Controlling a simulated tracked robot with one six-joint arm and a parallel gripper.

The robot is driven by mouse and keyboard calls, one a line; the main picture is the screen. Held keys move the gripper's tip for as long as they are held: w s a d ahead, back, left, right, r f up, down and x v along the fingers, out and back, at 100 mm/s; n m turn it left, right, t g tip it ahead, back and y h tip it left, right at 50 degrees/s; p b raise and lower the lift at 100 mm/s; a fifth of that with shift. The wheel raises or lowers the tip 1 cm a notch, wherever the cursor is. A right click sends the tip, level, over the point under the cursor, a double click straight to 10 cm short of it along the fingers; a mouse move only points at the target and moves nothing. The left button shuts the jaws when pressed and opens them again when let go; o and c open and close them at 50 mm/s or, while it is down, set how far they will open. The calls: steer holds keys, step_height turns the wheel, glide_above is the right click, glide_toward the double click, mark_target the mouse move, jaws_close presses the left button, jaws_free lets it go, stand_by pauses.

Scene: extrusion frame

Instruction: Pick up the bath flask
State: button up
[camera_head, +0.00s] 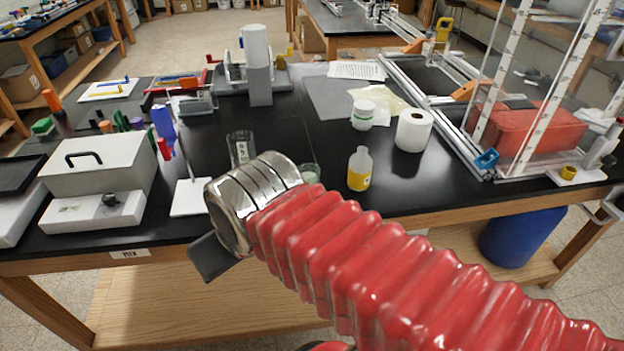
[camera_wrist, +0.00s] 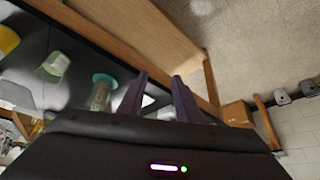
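I cannot tell for sure which vessel is the bath flask. A clear glass vessel (camera_head: 240,148) stands on the black bench, just beyond my wrist. A smaller clear glass vessel (camera_head: 309,173) stands to its right, partly hidden by my arm. In the wrist view, a clear vessel with a teal end (camera_wrist: 100,93) is left of my gripper (camera_wrist: 159,76). My gripper's two dark fingers are apart with nothing seen between them. They point past the bench's front edge.
A lidded white box (camera_head: 100,165) is at left. A clear-walled frame (camera_head: 540,100) with a red block stands at right. The wooden bench edge (camera_head: 420,215) is close.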

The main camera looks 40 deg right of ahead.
stand_by(0.3)
steer(key=o, duration=0.3)
steer(key=shift+w+d, duration=0.35)
steer(key=o, duration=0.6)
steer(key=w+d+h, duration=0.1)
steer(key=w+d, duration=0.1)
steer(key=d, duration=0.2)
steer(key=w+d+m+t+h, duration=0.1)
steer(key=w+d, duration=0.1)
steer(key=d, duration=0.2)
steer(key=w+d+m+t+h, duration=0.1)
steer(key=w+d+h, duration=0.1)
steer(key=d, duration=0.2)
steer(key=shift+w+d+r, duration=0.2)
steer(key=shift+w+d, duration=0.2)
steer(key=w+d+t+h, duration=0.2)
steer(key=w+d, duration=0.2)
steer(key=d, duration=0.9)
steer(key=s+d+f+t+y, duration=0.1)
steer(key=f, duration=0.1)
steer(key=s+d+f+t+y, duration=0.1)
steer(key=s+d+f+y, duration=0.1)
steer(key=f, duration=0.1)
steer(key=s+d+f+n+t+y, duration=0.1)
steer(key=f+t+y, duration=0.1)
steer(key=f, duration=0.1)
steer(key=shift+s+d+f, duration=0.2)
steer(key=shift+s+d, duration=0.05)
steer(key=shift+s, duration=0.15)
steer(key=shift+w, duration=0.1)
